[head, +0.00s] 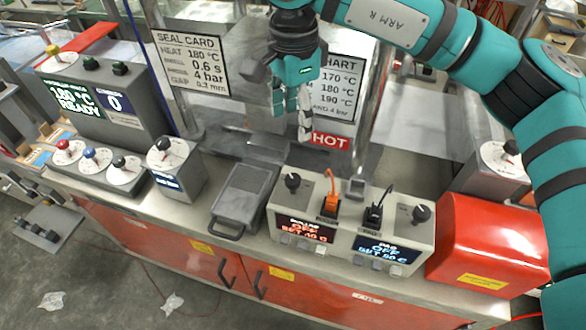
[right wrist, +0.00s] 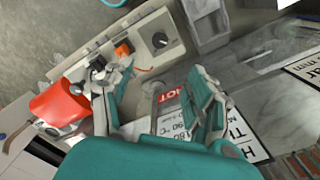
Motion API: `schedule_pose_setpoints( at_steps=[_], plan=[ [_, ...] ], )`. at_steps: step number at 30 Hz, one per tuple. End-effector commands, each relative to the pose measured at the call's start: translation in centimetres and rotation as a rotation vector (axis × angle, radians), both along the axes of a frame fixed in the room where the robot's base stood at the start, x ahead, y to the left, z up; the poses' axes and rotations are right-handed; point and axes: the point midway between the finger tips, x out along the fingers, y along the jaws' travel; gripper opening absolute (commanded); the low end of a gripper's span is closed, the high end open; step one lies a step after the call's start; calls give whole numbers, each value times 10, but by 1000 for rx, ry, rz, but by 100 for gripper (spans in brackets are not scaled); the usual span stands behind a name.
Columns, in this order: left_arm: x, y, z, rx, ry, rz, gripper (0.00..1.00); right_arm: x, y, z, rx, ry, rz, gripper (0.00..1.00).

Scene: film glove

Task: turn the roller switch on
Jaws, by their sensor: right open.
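The grey control box (head: 281,222) stands at the bench's front edge. Its left display (head: 305,229) reads OFF with a set value near 40 °C, and its label looks like "roller". Above this display are a black knob (head: 293,183) and an orange part with an orange cord (head: 330,206); I cannot tell which is the roller switch. The knob (right wrist: 160,41) and orange part (right wrist: 123,48) also show in the right wrist view. My right gripper (head: 293,118) is open and empty, above and behind the box, apart from it. My left gripper is not in view.
The box's right half has a PAD display (head: 387,250), black plug-like part (head: 374,215) and knob (head: 421,213). A red housing (head: 490,245) stands right, a grey tray (head: 243,199) left. A red HOT sign (head: 331,141) and chart stand behind. More dials (head: 170,155) sit left.

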Motion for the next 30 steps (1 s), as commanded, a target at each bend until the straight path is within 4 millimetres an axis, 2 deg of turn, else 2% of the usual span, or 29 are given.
schedule_pose_setpoints(
  at_steps=[7, 15, 21, 25, 30],
  plan=[
    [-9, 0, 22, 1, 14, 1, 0, -3, 0, -45, 2, 10, 2, 57],
    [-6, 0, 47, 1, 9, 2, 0, -3, 1, -104, 4, 11, 3, 57],
    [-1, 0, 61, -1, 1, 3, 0, -3, 1, -140, 5, 9, 1, 57],
    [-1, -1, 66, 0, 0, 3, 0, -2, 2, -155, 6, 8, 2, 57],
    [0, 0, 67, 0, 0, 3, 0, -2, 2, -164, 6, 5, 3, 57]
  ],
)
